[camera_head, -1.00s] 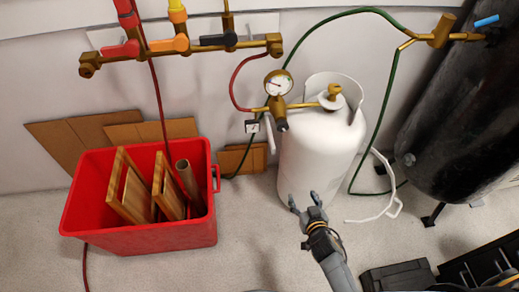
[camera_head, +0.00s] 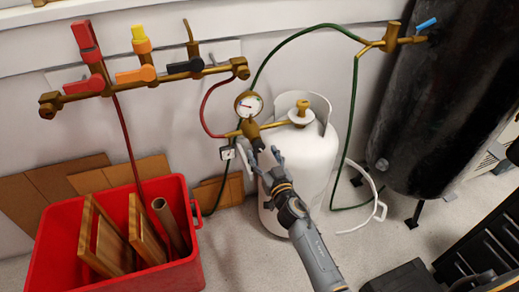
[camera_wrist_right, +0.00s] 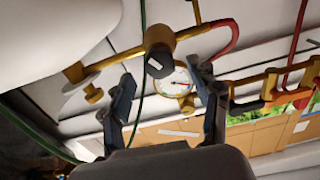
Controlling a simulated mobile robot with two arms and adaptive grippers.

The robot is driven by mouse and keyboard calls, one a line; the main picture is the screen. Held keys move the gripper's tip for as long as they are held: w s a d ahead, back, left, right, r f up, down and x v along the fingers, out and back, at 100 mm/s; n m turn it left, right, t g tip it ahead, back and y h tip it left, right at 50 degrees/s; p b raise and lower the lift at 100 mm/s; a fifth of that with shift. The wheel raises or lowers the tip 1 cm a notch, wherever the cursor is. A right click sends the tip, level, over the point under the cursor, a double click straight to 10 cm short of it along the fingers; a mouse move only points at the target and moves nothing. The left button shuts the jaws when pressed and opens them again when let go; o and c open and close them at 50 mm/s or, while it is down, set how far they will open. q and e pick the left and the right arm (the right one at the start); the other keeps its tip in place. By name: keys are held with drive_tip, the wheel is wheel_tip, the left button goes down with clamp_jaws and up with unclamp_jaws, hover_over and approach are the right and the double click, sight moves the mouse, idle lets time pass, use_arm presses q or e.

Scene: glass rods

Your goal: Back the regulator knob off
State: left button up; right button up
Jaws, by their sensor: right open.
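The brass regulator (camera_head: 250,128) sits at the white gas cylinder's (camera_head: 302,165) valve, with a round white-faced gauge (camera_head: 248,104) above it. Its knob (camera_head: 258,145) is a small dark-tipped stub pointing toward me. My right gripper (camera_head: 263,158) is open just below and in front of the knob. In the right wrist view the knob (camera_wrist_right: 158,66) shows between the two spread fingers (camera_wrist_right: 160,74), with the gauge (camera_wrist_right: 175,82) behind it. I cannot tell whether a finger touches the knob. My left gripper is not in view.
A red hose (camera_head: 207,105) and a green hose (camera_head: 352,100) run near the regulator. A red bin (camera_head: 185,277) with boards stands at left, under a valve manifold (camera_head: 105,88). A black tank (camera_head: 420,110) and dark cases (camera_head: 490,235) stand at right.

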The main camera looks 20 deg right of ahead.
sight(260, 148)
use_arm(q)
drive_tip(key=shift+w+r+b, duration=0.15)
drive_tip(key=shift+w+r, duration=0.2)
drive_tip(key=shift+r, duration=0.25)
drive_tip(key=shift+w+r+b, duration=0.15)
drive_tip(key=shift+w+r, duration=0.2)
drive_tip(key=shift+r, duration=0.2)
use_arm(e)
drive_tip(key=shift+w+a, duration=0.1)
drive_tip(key=shift+w, duration=1.7)
drive_tip(key=c, duration=1.2)
